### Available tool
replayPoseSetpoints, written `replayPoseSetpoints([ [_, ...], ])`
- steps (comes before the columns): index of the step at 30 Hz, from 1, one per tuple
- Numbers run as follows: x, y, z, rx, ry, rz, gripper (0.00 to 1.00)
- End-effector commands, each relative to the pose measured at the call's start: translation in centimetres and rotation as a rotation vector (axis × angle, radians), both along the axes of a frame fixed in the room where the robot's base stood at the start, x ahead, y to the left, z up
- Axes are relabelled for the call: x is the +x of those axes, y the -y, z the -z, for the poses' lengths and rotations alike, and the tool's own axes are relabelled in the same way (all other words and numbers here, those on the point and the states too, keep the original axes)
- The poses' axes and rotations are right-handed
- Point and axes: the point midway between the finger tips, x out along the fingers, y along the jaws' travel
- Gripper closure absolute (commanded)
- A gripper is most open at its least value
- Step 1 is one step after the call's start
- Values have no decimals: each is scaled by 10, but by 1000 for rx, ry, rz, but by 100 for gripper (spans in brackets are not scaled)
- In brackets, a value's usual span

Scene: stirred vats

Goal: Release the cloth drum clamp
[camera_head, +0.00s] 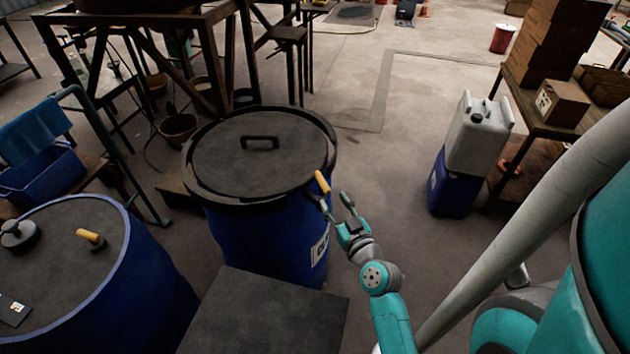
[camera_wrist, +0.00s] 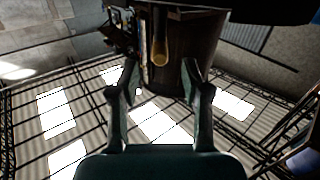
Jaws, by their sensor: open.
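A blue drum (camera_head: 265,240) with a dark lid (camera_head: 262,158) and a black clamp ring stands upright in the middle of the head view. A yellow-handled clamp lever (camera_head: 322,181) sits at the ring's right side. My gripper (camera_head: 333,203) is open beside the drum's right rim, close below the lever. In the wrist view the yellow lever handle (camera_wrist: 161,52) shows between and just beyond the fingertips of my gripper (camera_wrist: 160,72). No contact can be made out. The drum's label (camera_head: 320,248) is partly hidden and unreadable.
A second blue drum (camera_head: 150,285) with a yellow handle on top (camera_head: 90,238) stands at front left. A dark flat surface (camera_head: 265,312) lies in front. A grey canister (camera_head: 480,135) on a blue one (camera_head: 452,188) stands right. Floor between (camera_head: 390,180) is clear.

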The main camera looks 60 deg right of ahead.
Motion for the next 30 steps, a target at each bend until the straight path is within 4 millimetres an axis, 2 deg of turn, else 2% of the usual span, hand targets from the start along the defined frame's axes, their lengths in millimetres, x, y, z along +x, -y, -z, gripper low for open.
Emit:
replayPoseSetpoints([
  [5,5,5,-1,-5,4,0,52],
  [8,15,11,-2,-5,5,-1,52],
  [21,73,48,-2,-5,4,0,52],
  [30,90,59,-1,-3,3,0,52],
])
